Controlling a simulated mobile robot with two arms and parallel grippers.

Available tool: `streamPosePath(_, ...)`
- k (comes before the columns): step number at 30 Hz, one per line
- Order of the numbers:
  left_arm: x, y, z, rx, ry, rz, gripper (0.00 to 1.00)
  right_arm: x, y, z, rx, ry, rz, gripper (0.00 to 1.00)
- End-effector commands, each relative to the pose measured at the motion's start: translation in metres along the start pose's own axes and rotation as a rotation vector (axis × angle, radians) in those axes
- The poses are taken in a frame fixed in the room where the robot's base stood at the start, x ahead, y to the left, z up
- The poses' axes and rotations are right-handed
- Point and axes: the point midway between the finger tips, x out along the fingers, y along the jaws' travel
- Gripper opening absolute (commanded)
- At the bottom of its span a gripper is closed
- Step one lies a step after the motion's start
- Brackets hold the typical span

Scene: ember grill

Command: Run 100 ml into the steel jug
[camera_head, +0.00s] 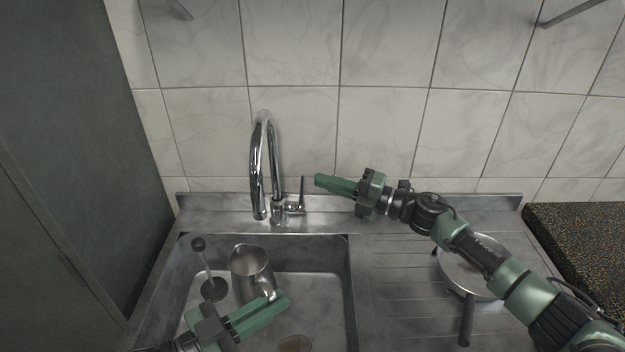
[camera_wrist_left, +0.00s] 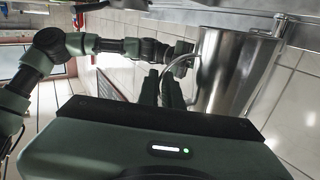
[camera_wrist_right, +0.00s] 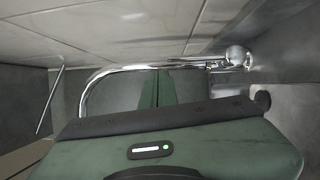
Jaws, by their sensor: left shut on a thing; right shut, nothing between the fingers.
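The steel jug (camera_head: 250,262) is in the sink area, its mouth up and a little below the tap spout's end. My left gripper (camera_head: 279,303) is shut on the jug's handle; the left wrist view shows the jug (camera_wrist_left: 232,75) and its handle (camera_wrist_left: 180,64) close in front of the fingers. The chrome tap (camera_head: 257,165) curves over the sink, with an upright lever (camera_head: 302,191) on its right. I see no water stream. My right gripper (camera_head: 319,180) is shut and empty, just right of the lever's top. The tap also shows in the right wrist view (camera_wrist_right: 98,76).
A brownish object (camera_head: 295,343) lies low in the sink, partly cut off. A pan (camera_head: 462,272) sits on the drainboard (camera_head: 395,290) under my right arm. Tiled wall stands close behind the tap.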

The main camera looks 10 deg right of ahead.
Motion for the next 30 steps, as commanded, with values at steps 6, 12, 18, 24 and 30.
streamPosePath(6,0.000,0.000,-0.001,0.002,0.003,0.001,0.00,-0.041,0.004,-0.001,0.001,0.003,-0.004,0.00)
streamPosePath(12,0.000,0.000,-0.003,0.004,0.006,0.002,0.00,-0.058,0.007,-0.001,0.001,0.004,-0.002,0.00)
streamPosePath(18,0.000,0.000,-0.002,0.003,0.004,0.001,0.00,-0.060,0.007,-0.001,0.002,0.005,-0.001,0.00)
streamPosePath(24,0.000,0.000,-0.002,0.002,0.004,0.001,0.00,-0.067,0.017,0.013,-0.006,-0.002,-0.020,0.00)
streamPosePath(30,0.000,0.000,-0.002,0.002,0.003,0.001,0.00,-0.105,0.059,0.068,-0.013,-0.057,-0.091,0.00)
